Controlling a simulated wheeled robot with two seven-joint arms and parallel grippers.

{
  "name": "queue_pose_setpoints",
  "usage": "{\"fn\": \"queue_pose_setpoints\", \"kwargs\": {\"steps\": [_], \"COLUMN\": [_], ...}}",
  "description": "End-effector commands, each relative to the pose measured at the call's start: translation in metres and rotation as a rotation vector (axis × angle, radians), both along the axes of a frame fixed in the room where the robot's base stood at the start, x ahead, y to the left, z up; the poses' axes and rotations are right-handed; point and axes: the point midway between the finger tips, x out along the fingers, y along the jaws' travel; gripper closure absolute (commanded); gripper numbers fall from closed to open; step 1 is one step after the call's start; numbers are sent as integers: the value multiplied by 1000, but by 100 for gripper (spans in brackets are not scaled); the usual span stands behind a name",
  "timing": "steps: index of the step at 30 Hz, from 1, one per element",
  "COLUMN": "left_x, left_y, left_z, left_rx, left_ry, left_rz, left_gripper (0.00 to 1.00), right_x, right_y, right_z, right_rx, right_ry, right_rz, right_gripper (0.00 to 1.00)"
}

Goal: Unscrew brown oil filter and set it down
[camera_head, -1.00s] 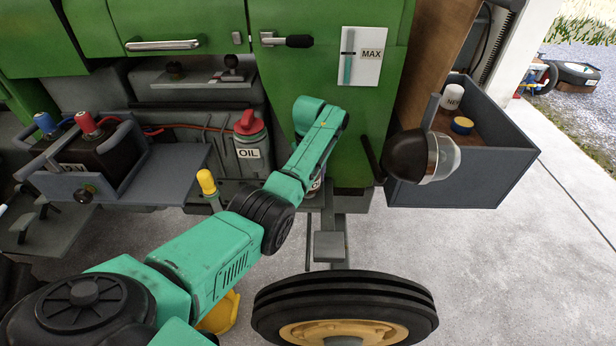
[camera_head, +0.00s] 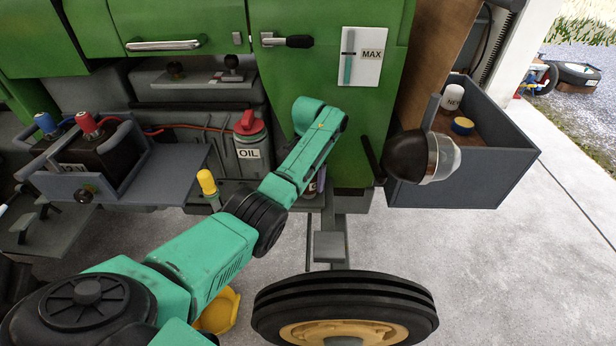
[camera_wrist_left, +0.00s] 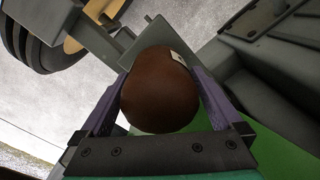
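The brown oil filter (camera_wrist_left: 160,95) shows in the left wrist view as a rounded brown end with a small pale label at its upper right. My left gripper (camera_wrist_left: 158,73) has one purple finger on each side of it, and both appear to press against its sides. In the head view my left gripper (camera_head: 318,183) is mostly hidden behind its own green wrist, below the tractor's green side panel (camera_head: 375,120). The filter cannot be made out there. My right gripper is in neither view.
A grey side tray (camera_head: 470,175) holds a white "NEW" filter (camera_head: 453,97) and a small yellow-and-blue part. A headlamp (camera_head: 425,155) juts out before it. A red-capped oil bottle (camera_head: 251,135) stands left of my wrist. A tyre (camera_head: 345,295) is below.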

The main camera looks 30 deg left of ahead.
Motion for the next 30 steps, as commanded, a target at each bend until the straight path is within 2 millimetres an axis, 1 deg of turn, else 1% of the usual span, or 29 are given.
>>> {"fn": "queue_pose_setpoints", "kwargs": {"steps": [1, 3, 6, 8, 11, 12, 18, 21, 24, 28, 29, 30], "left_x": [0, 0, 0, 0, 0, 0, 0, 0, -1, -1, -1, -1], "left_y": [0, 0, 0, 0, -1, -2, -2, -2, -1, -1, -1, -1], "left_z": [0, 0, 0, 0, 0, 0, 1, 1, 1, 1, 1, 1], "left_rx": [0, 0, 0, -1, -2, -3, -2, 0, 1, 1, 1, 1], "left_ry": [0, 0, 0, 1, 1, 2, 3, 2, 1, 2, 2, 2], "left_rz": [1, 1, 4, 36, 231, 338, 856, 1020, 1058, 1054, 1054, 1054], "left_gripper": [19, 42, 42, 42, 42, 42, 42, 42, 42, 42, 0, 0], "right_x": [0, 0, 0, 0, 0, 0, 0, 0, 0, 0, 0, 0], "right_y": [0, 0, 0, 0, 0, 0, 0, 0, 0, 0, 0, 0], "right_z": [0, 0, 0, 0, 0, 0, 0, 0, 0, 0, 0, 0], "right_rx": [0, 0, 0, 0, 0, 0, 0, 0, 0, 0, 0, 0], "right_ry": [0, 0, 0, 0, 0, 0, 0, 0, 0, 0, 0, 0], "right_rz": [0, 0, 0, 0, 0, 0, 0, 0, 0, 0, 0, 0], "right_gripper": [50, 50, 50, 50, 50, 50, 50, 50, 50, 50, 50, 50]}}
